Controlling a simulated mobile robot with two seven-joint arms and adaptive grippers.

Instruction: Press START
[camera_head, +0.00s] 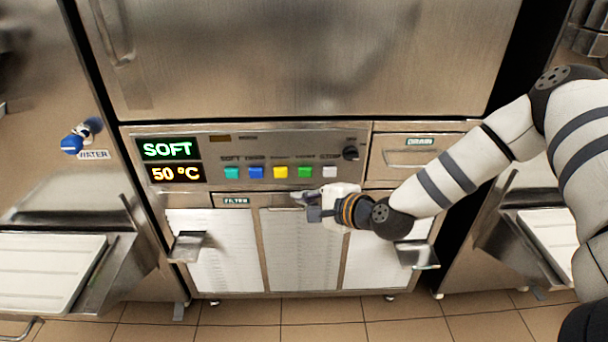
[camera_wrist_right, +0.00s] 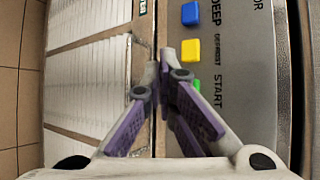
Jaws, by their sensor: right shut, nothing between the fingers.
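The control panel (camera_head: 220,143) on the middle machine has a row of coloured square buttons. The green START button (camera_head: 305,172) is right of the yellow one. In the right wrist view the green button (camera_wrist_right: 197,86) is partly hidden behind a finger, with the word START beside it. My right gripper (camera_head: 308,203) is shut and empty, just below the button row in the head view. In the right wrist view its purple-padded fingertips (camera_wrist_right: 164,76) meet near the panel's lower edge, beside the green button; contact cannot be told. My left gripper is out of view.
Teal (camera_head: 231,172), blue (camera_head: 256,171) and yellow (camera_head: 280,172) buttons sit left of START, and a white one (camera_head: 330,171) right. A black knob (camera_head: 351,153) is farther right. The display (camera_head: 170,161) reads SOFT and 50 °C. Metal brackets (camera_head: 190,246) jut out below.

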